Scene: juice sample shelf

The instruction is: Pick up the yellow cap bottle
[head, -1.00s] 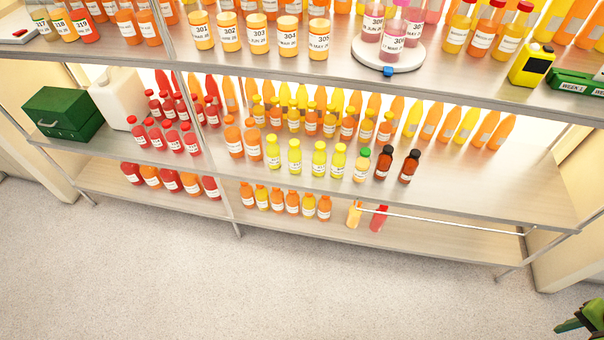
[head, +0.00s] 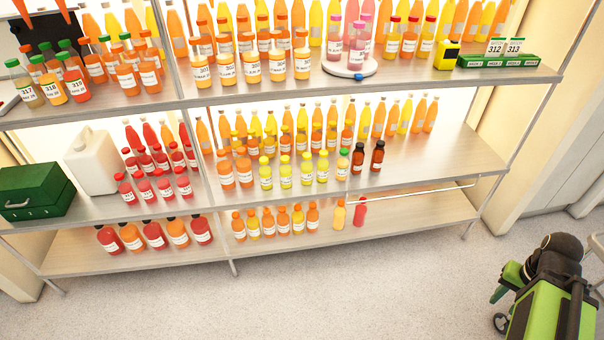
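Several bottles with yellow caps stand in the front row of the middle shelf. These include a yellow bottle with a yellow cap (head: 265,173) at the left of its group and another (head: 322,166) at the right end. More yellow-capped bottles with orange juice stand behind them, partly hidden. A bottle with a green cap (head: 342,163) stands just right of the yellow group. My gripper is not in view.
Two dark-capped bottles (head: 377,156) stand farther right on the middle shelf (head: 430,158), whose right part is bare. Red bottles and a white jug (head: 92,165) stand left. A green wheeled machine (head: 550,300) is on the floor at the right.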

